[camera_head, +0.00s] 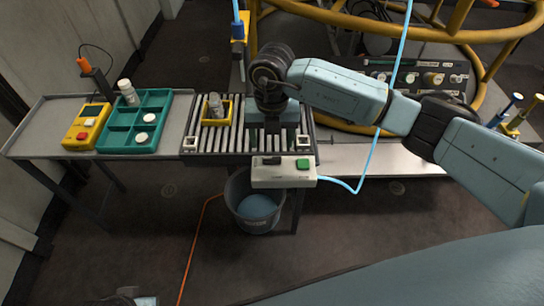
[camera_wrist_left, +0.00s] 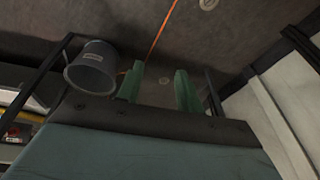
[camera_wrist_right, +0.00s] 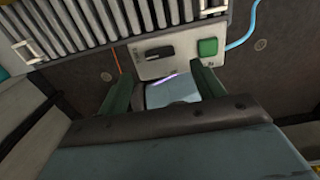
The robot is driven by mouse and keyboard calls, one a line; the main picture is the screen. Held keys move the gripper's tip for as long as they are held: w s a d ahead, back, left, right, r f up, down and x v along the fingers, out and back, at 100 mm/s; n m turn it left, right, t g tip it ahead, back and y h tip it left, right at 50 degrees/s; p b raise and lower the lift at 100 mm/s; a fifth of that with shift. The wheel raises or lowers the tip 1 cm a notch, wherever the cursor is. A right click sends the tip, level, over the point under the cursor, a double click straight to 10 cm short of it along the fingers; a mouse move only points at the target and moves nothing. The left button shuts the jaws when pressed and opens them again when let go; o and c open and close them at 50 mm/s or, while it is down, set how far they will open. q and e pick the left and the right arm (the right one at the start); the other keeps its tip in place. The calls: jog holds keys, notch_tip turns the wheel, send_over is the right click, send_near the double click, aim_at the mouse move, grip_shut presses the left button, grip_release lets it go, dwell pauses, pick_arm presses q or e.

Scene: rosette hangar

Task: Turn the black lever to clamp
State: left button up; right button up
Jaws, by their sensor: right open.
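The black lever (camera_head: 271,160) sits on the left half of a white control box (camera_head: 283,178) at the front of the roller conveyor. It lies flat, lengthwise along the box, and also shows in the right wrist view (camera_wrist_right: 153,53). A green button (camera_wrist_right: 208,47) is to its right. My right gripper (camera_wrist_right: 163,80) is open and empty, its fingers apart below the lever in that view and not touching it. My left gripper (camera_wrist_left: 158,82) is open and empty, away from the lever.
A grey bucket (camera_head: 256,224) stands on the floor below the box. A small yellow tray (camera_head: 203,121) with a bottle is on the rollers left of my right wrist. A teal tray (camera_head: 118,141) and yellow device (camera_head: 76,138) are further left. A blue cable (camera_head: 350,190) leaves the box.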

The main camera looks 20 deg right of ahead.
aim_at(272, 158)
notch_tip(272, 158, down, 6)
jog(key=shift+r+b, duration=0.25)
jog(key=shift+b, duration=0.5)
pick_arm(q)
jog(key=shift+h, duration=0.3)
jog(key=shift+s+d+r, duration=0.15)
jog(key=shift+d+r, duration=0.1)
jog(key=shift+r, duration=0.7)
jog(key=shift+s+d+r, duration=0.1)
jog(key=shift+d+r, duration=0.2)
jog(key=shift+r, duration=0.6)
jog(key=shift+s+d+r, duration=0.15)
jog(key=shift+d+r, duration=0.1)
jog(key=shift+r, duration=0.7)
pick_arm(e)
jog(key=shift+f, duration=0.6)
jog(key=c, duration=1)
